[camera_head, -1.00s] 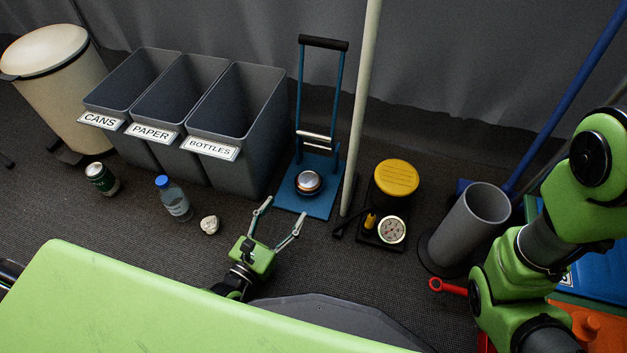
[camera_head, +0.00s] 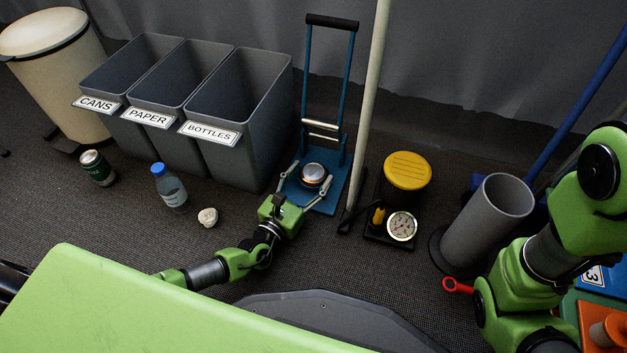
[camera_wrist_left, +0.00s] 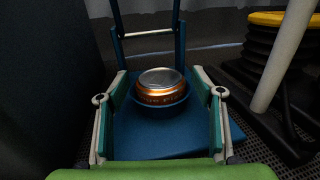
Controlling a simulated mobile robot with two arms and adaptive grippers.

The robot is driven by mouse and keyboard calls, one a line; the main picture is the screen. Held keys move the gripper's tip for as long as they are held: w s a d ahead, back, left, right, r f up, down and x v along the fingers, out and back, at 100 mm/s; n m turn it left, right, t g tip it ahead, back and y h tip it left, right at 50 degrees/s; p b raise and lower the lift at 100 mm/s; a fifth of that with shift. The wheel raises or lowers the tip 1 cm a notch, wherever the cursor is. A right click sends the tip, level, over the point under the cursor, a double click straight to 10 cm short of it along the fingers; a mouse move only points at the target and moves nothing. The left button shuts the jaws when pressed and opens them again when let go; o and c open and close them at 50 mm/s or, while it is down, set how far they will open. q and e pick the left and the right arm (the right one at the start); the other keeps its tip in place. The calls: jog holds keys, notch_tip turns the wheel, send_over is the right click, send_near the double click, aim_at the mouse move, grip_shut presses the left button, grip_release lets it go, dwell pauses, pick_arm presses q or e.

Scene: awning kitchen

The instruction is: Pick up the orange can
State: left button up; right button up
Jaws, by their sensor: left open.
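The orange can (camera_wrist_left: 162,88) stands upright at the middle of the blue can crusher's base plate (camera_head: 327,199), in a round seat. Its silver top shows in the head view (camera_head: 313,174), and its orange side shows in the left wrist view. My left gripper (camera_head: 302,189) is open and empty. Its two fingers (camera_wrist_left: 160,110) are spread at the near side of the can, one toward each side, and do not touch it. My right arm (camera_head: 540,255) is at the right edge; its gripper is out of view.
Three grey bins (camera_head: 235,115) labelled cans, paper and bottles stand left of the crusher. A pale pole (camera_head: 367,110) and yellow-topped pump (camera_head: 407,172) stand close on the right.

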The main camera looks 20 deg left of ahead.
pick_arm(q)
jog(key=c, duration=1)
jog(key=shift+o, duration=0.2)
